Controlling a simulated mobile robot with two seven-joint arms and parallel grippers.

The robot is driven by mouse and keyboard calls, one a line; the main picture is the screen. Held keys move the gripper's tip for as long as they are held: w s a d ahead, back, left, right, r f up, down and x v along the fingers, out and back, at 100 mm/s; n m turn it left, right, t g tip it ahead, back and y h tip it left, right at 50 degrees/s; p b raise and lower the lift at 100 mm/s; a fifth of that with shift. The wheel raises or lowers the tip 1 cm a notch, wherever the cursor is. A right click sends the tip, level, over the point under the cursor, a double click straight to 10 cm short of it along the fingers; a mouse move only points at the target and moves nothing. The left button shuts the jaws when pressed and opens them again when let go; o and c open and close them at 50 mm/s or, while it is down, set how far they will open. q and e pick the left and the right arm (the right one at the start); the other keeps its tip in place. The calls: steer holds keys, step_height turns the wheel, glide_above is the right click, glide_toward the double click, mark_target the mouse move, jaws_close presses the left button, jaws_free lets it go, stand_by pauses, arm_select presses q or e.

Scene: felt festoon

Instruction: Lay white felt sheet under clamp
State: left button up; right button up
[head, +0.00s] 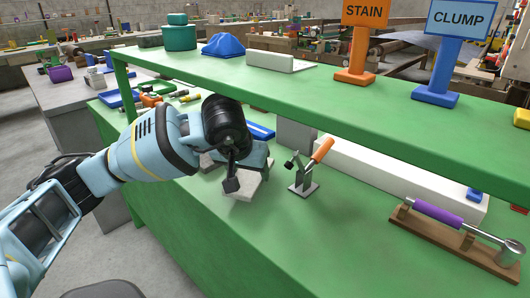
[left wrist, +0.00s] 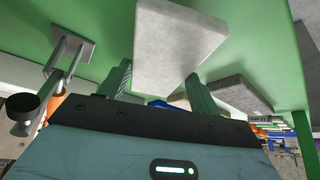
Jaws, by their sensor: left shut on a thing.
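My left gripper (head: 250,178) reaches over the green bench from the left and is shut on a white felt sheet (head: 243,190). In the left wrist view the sheet (left wrist: 178,48) shows as a pale square slab beyond the fingers (left wrist: 158,88). The clamp (head: 303,178), with an orange handle and grey base plate, stands just right of the sheet, apart from it. Its handle is tilted up. The clamp also shows at the left of the left wrist view (left wrist: 62,70). My right gripper is not in view.
A green shelf (head: 330,105) overhangs the bench. Behind the clamp is a long white block (head: 390,178). A purple-handled tool on a wooden rack (head: 440,238) is at right. The front bench area is clear.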

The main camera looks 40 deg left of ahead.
arm_select(q)
steer(key=w+a, duration=0.1)
steer(key=w, duration=0.3)
steer(key=w+a, duration=0.1)
steer(key=w, duration=0.2)
steer(key=shift+a, duration=0.35)
steer(key=w, duration=0.1)
steer(key=w+a, duration=0.1)
steer(key=w, duration=0.1)
steer(key=shift+f, duration=0.6)
steer(key=shift+a+f, duration=0.1)
steer(key=shift+f, duration=0.2)
steer(key=o, duration=1)
steer(key=shift+r, duration=0.15)
